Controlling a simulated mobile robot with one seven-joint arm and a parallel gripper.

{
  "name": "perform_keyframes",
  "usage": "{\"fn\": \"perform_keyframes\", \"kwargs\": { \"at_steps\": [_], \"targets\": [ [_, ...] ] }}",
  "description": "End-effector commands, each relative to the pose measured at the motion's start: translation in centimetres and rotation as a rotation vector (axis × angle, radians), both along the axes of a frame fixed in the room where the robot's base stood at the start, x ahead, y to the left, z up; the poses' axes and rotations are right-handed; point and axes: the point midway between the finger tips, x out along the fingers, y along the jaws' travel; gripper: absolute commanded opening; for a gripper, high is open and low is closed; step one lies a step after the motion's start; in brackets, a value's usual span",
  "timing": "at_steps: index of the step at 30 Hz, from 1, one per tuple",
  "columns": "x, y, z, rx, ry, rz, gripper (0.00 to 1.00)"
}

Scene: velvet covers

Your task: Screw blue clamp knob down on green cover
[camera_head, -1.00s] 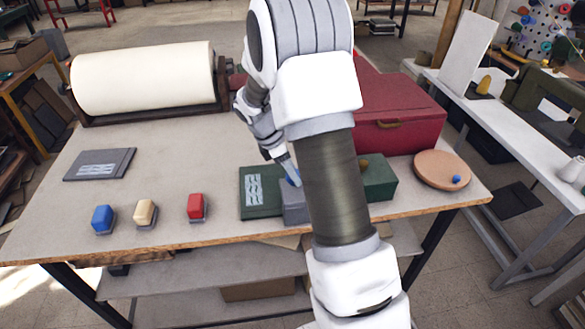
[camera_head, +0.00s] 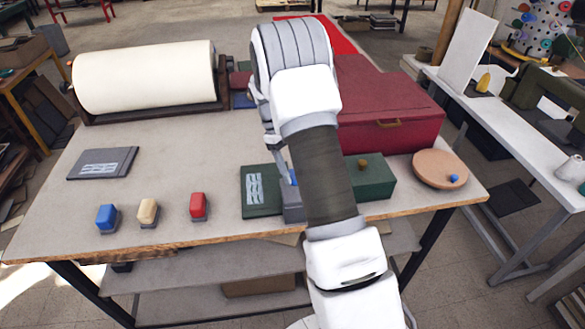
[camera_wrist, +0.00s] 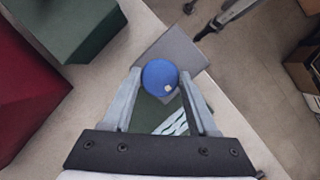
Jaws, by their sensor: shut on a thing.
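The green cover (camera_head: 259,205) with pale wavy stripes lies near the table's front edge. It also shows in the wrist view (camera_wrist: 151,113), partly behind the knob and fingers. A grey clamp block (camera_head: 291,212) stands against its right side, partly hidden by my arm. The round blue clamp knob (camera_wrist: 160,76), with a small pale square mark, sits between my fingertips in the wrist view. My gripper (camera_wrist: 161,80) is shut on the knob from above. In the head view my arm hides most of the knob and gripper.
A green box (camera_head: 376,180), red case (camera_head: 395,125) and round board (camera_head: 440,168) are right.

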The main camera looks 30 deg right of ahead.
Motion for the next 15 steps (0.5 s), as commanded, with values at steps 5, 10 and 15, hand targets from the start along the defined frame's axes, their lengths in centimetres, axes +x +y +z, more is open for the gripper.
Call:
{"fn": "perform_keyframes", "kwargs": {
  "at_steps": [5, 10, 15],
  "targets": [
    [0.07, -0.16, -0.01, 0.000, -0.001, -0.170, 0.03],
    [0.09, -0.27, -0.01, 0.000, -0.001, -0.332, 0.03],
    [0.07, -0.36, -0.04, 0.000, 0.000, -0.493, 0.03]
  ]
}}
